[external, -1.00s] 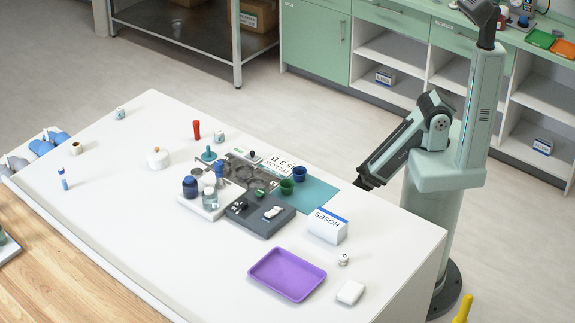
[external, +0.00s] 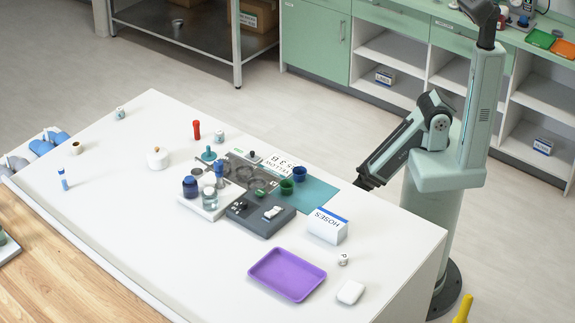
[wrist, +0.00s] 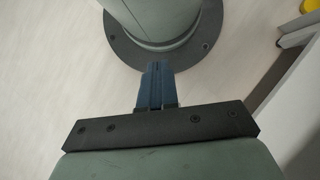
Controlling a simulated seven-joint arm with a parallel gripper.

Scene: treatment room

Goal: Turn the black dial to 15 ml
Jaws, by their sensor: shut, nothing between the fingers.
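A dark grey control box (external: 258,217) lies on the white table (external: 150,230), near its middle. It carries a small black dial (external: 241,204), a green knob (external: 260,193) and a white switch (external: 273,212). The dial's setting is too small to read. My gripper (external: 361,184) hangs beside the table's right edge, well apart from the box. In the wrist view my gripper (wrist: 154,68) is shut and empty, pointing at my own base on the floor.
A white tray (external: 207,208) with bottles stands left of the box. Green and blue cups, a HOSES box (external: 327,225), a purple tray (external: 287,274) and a white block (external: 351,293) lie nearby. The table's front left is clear.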

